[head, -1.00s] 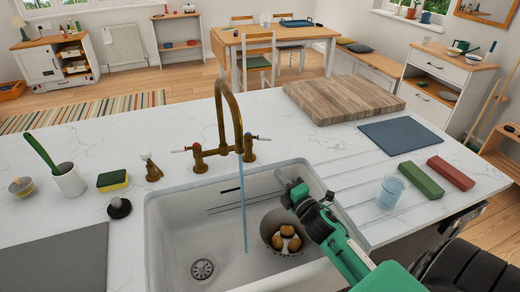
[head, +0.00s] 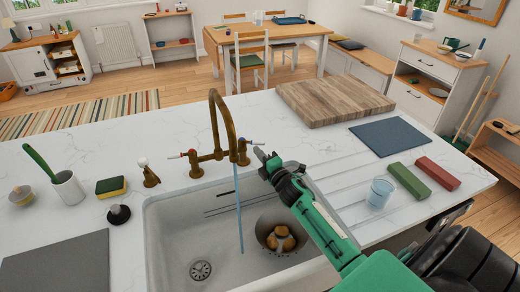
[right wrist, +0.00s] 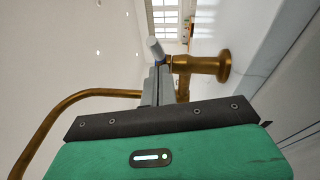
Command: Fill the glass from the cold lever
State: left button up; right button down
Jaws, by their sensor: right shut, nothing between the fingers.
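The brass tap (head: 217,125) stands behind the sink, and a thin stream of water (head: 238,210) runs from its spout into the basin. Its left lever (head: 180,155) has a reddish tip. The right lever (head: 255,142) shows in the right wrist view as a pale lever (right wrist: 155,48) with a blue band. My right gripper (head: 266,162) is shut and empty, its fingertips close to this lever; I cannot tell if they touch. The glass (head: 380,193) stands upright on the drainboard at the right, bluish, away from the stream; its content is unclear. My left gripper is out of view.
The white sink (head: 175,245) holds a strainer (head: 262,233) with several brown items. Green (head: 407,182) and red (head: 438,173) blocks lie right of the glass. A sponge (head: 111,187), brush cup (head: 68,188) and black stopper (head: 118,214) stand left. A chopping board (head: 333,100) lies behind.

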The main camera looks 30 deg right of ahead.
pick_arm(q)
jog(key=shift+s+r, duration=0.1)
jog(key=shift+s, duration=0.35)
pick_arm(e)
jog(key=shift+w+d, duration=0.2)
jog(key=shift+w, duration=0.05)
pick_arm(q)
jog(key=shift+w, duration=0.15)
pick_arm(e)
jog(key=shift+d, duration=0.1)
